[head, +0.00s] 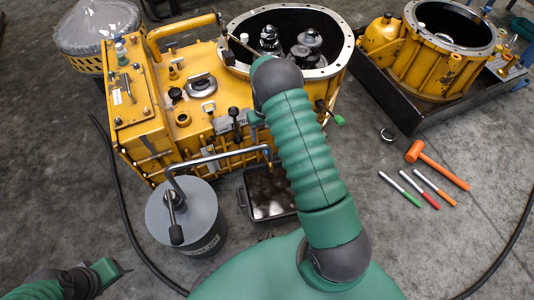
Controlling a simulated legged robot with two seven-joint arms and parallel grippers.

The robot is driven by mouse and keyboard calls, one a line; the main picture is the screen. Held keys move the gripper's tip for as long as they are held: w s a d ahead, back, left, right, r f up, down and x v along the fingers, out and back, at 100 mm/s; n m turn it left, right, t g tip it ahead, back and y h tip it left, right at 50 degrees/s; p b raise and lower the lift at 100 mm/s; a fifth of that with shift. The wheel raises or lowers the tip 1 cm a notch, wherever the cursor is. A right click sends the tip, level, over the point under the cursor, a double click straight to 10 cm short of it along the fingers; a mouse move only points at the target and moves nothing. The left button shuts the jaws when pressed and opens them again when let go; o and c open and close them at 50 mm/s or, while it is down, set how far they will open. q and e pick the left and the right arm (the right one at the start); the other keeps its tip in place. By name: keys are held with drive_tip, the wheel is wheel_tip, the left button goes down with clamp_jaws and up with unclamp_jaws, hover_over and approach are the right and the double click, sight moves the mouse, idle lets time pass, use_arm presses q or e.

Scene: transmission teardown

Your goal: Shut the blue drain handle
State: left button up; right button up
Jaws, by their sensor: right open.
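A grey canister (188,220) with a bent metal pipe stands left of the pan. An orange hammer (436,165) and several markers lie on the floor at right. A second yellow housing (430,55) sits in a black tray (395,115). A black cable runs along the left.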

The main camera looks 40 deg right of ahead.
drive_tip(key=f+b, duration=0.3)
drive_tip(key=f, duration=0.2)
drive_tip(key=d+f+b, duration=0.1)
drive_tip(key=f+b, duration=0.2)
drive_tip(key=f, duration=0.2)
drive_tip(key=f+b, duration=0.3)
drive_tip(key=f, duration=0.1)
drive_tip(key=shift+d+f, duration=0.3)
drive_tip(key=shift+f, duration=0.5)
use_arm(q)
drive_tip(key=s+x, duration=0.2)
drive_tip(key=x, duration=0.8)
drive_tip(key=shift+s+f, duration=0.15)
drive_tip(key=shift+f, duration=0.5)
use_arm(e)
clamp_jaws()
